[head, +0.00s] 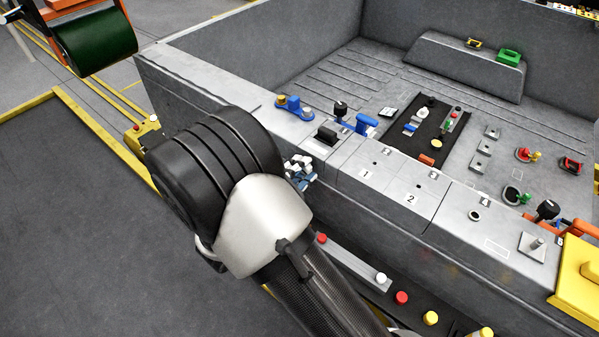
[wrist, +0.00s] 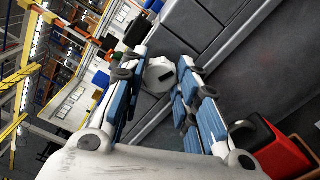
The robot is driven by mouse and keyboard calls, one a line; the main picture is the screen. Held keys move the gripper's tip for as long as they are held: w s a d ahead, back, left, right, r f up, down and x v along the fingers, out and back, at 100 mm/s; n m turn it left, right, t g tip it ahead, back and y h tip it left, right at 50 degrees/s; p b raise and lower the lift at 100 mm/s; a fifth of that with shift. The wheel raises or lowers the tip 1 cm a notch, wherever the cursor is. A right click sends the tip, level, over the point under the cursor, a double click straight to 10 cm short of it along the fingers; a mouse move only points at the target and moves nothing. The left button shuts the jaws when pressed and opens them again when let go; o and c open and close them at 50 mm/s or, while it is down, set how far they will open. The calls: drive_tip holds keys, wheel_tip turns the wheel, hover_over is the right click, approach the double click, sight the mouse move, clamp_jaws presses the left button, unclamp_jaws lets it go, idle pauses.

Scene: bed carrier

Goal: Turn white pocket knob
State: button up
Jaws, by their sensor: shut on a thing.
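The white knob (wrist: 160,77) is round with a dark slot mark and shows in the wrist view between my gripper's blue-padded fingers. My gripper (wrist: 165,64) is shut on it, with one finger on each side; the exact contact at the fingertips is hard to see. In the head view, part of my gripper (head: 300,170) shows at the front wall of the grey carrier (head: 395,232), just past my wrist. My arm hides the knob there.
Below the wall, a strip carries a red button (head: 321,238), a white button (head: 381,278) and others. A red block (wrist: 278,150) is close to my gripper at lower right in the wrist view. Blue parts (head: 293,108) sit on the ledge above. Open floor (head: 70,230) lies left.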

drive_tip(key=o, duration=1.1)
drive_tip(key=shift+c, duration=0.2)
drive_tip(key=v, duration=1.2)
